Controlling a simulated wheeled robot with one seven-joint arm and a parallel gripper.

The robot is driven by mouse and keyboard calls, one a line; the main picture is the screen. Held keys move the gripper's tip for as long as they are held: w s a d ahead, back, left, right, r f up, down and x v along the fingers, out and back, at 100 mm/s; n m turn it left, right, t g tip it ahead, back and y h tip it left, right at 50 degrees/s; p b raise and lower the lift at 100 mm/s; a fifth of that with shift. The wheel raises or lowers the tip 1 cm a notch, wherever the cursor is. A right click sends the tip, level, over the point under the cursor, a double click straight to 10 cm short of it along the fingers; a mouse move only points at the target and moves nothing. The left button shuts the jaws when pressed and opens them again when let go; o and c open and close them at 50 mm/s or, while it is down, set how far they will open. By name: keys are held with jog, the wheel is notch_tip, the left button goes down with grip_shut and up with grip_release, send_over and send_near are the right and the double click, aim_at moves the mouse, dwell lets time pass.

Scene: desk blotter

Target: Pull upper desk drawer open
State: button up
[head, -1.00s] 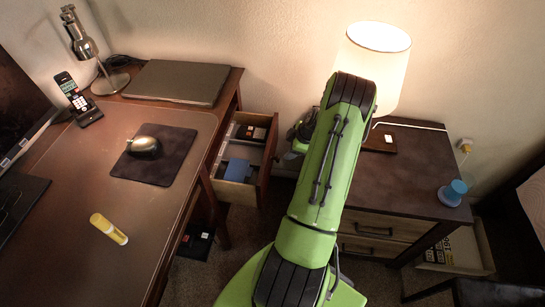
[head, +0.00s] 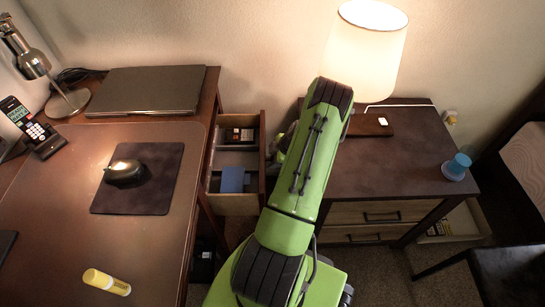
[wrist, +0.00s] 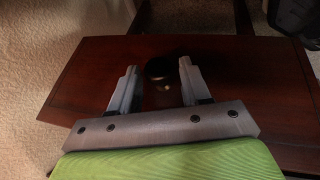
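The upper desk drawer (head: 237,205) stands pulled out from the right side of the desk in the head view, its inside visible. It holds a blue item (head: 232,179) and a dark item (head: 240,135) in separate compartments. In the wrist view its reddish-brown wooden front (wrist: 245,85) fills the middle, with a dark round knob (wrist: 159,68). My gripper (wrist: 157,72) has its two fingers apart, one on each side of the knob, with a gap visible on both sides.
The desk (head: 150,245) carries a laptop (head: 147,90), mouse (head: 124,172), phone (head: 33,127), metal lamp (head: 68,102) and yellow tube (head: 106,282). A nightstand (head: 370,180) with a lit lamp (head: 365,50) and blue cup (head: 456,167) stands right of my arm. Carpet lies between.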

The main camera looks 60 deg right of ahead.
grip_shut()
jog(key=s, duration=0.1)
jog(key=s+d, duration=0.2)
jog(key=shift+s, duration=0.4)
jog(key=shift+o, duration=1.6)
grip_release()
